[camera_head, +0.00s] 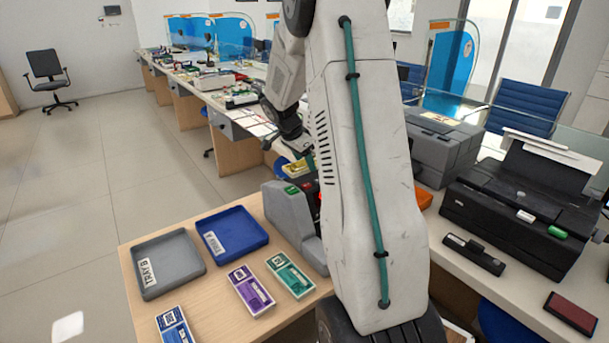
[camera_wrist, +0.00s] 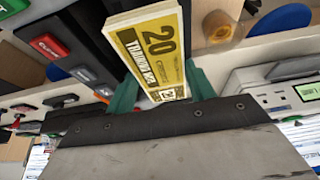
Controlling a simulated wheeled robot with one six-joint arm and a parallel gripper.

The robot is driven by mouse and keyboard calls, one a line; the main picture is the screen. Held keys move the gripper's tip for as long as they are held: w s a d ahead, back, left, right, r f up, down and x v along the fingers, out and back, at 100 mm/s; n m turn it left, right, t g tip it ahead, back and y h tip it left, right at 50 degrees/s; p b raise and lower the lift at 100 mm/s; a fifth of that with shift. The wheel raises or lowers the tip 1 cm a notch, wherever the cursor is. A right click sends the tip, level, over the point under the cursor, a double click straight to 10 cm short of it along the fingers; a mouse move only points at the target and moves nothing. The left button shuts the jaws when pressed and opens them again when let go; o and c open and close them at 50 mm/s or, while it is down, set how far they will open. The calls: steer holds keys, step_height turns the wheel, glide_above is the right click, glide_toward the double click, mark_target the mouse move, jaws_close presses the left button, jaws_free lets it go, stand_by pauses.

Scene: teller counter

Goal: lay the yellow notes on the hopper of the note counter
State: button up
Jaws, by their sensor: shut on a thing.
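The yellow notes (camera_wrist: 150,50), a bundle marked 20, are pinched between the green fingers of my gripper (camera_wrist: 163,88) in the wrist view. In the head view the yellow notes (camera_head: 295,168) show small just behind the note counter (camera_head: 287,215), a grey machine on the wooden counter, partly hidden by my arm. My gripper (camera_head: 306,163) is also largely hidden there. The hopper cannot be made out clearly.
A grey tray (camera_head: 190,277) and a blue tray (camera_head: 260,242) lie left of the note counter. Purple (camera_head: 238,276), green (camera_head: 277,263) and blue (camera_head: 176,321) note bundles lie in front. A black printer (camera_head: 510,217) and grey machine (camera_head: 438,155) stand at right.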

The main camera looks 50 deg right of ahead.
mark_target(304, 173)
steer(key=shift+f, duration=2.4)
steer(key=shift+f, duration=0.1)
steer(key=o, duration=1)
